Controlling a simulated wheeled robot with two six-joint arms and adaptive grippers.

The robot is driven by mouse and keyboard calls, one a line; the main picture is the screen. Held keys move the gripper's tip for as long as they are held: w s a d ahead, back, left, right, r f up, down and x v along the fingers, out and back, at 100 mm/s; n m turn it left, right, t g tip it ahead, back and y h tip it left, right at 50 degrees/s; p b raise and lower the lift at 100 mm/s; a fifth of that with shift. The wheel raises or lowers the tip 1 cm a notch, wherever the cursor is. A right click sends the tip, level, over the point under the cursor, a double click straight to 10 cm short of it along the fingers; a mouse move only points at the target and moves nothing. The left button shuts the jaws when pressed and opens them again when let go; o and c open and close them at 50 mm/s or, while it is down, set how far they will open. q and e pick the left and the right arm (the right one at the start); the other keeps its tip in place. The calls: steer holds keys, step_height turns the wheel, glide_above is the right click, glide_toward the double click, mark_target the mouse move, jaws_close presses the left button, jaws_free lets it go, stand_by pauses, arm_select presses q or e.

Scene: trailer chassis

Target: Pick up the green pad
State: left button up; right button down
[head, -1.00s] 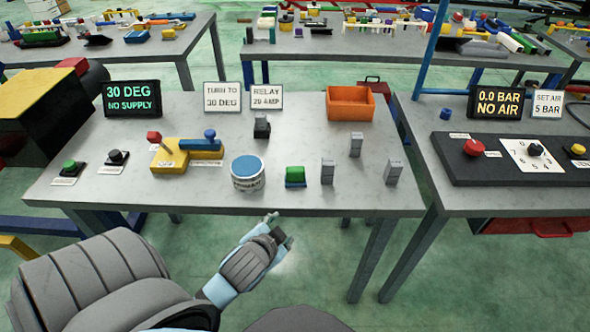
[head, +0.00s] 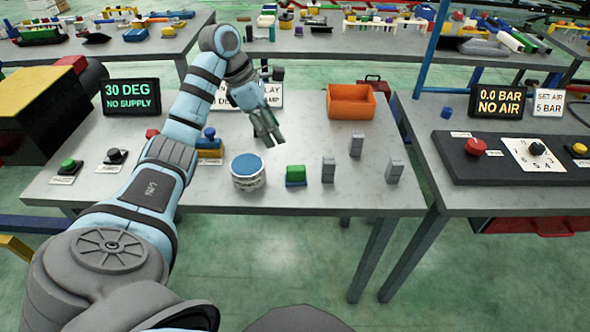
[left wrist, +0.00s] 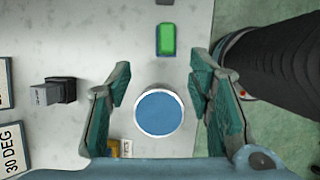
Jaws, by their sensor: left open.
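The green pad (head: 296,174) lies on the grey table near its front edge, right of a round tin with a blue lid (head: 248,171). In the left wrist view the green pad (left wrist: 167,39) shows whole at the top, beyond the fingertips. My left gripper (head: 268,140) is open and empty, above the table and pointing down. In the left wrist view the blue-lidded tin (left wrist: 160,112) shows between the open fingers of the left gripper (left wrist: 160,85), with the pad apart from them. My right gripper is not in view.
Several grey blocks (head: 328,170) stand right of the pad. An orange bin (head: 351,102) sits at the back right. My left arm partly hides the signs and a yellow fixture with a blue knob (head: 209,143). A display (head: 131,97) stands at the back left.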

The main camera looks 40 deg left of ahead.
arm_select(q)
steer(key=b, duration=0.4)
glide_toward(296, 167)
steer(key=f, duration=0.2)
steer(key=shift+w+d+f+p, duration=0.2)
steer(key=shift+w+f, duration=0.25)
steer(key=shift+f, duration=0.1)
steer(key=shift+w+d+f+p, duration=0.15)
steer(key=shift+w+d+f, duration=0.1)
steer(key=shift+w+f, duration=0.25)
steer(key=shift+f, duration=0.45)
steer(key=x, duration=0.4)
steer(key=shift+s+d, duration=0.35)
steer(key=shift+w+d+f, duration=0.1)
steer(key=shift+w+f, duration=0.05)
steer(key=shift+f, duration=0.2)
jaws_close()
